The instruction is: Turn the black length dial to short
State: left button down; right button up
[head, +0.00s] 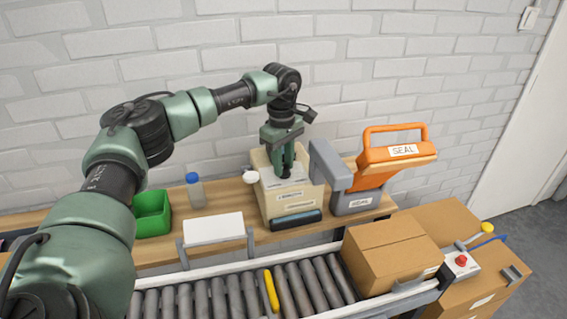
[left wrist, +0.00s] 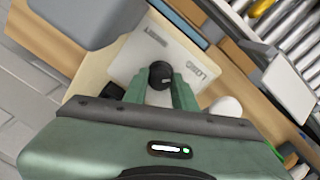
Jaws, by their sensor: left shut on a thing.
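The black length dial (left wrist: 160,73) sits on the pale top plate (left wrist: 187,58) of a cream box-shaped machine (head: 310,196). My left gripper (head: 284,170) comes down onto this top from above. In the left wrist view the green fingers (left wrist: 159,84) stand on either side of the dial, shut on it. Small printed words lie on the plate on two sides of the dial, too blurred to read surely. In the head view the fingers mostly hide the dial. I cannot tell which setting it points to. My right gripper is not in view.
An orange-handled sealer (head: 395,155) stands right of the machine. A white round knob (head: 251,176) is at its left. A green bin (head: 152,213) and a blue-capped bottle (head: 195,190) stand farther left. A roller conveyor (head: 235,297) with a cardboard box (head: 390,255) runs in front.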

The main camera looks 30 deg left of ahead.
pick_arm(q)
jog(key=n+p, duration=0.1)
jog(key=n, duration=0.3)
jog(key=n+p, duration=0.1)
jog(key=n, duration=0.3)
jog(key=shift+r+n, duration=0.1)
jog(key=shift+n, duration=0.3)
jog(key=n+p, duration=0.1)
jog(key=n, duration=0.3)
jog(key=shift+n, duration=2.2)
jog(key=c, duration=1.1)
grip_release()
jog(key=shift+d, duration=0.1)
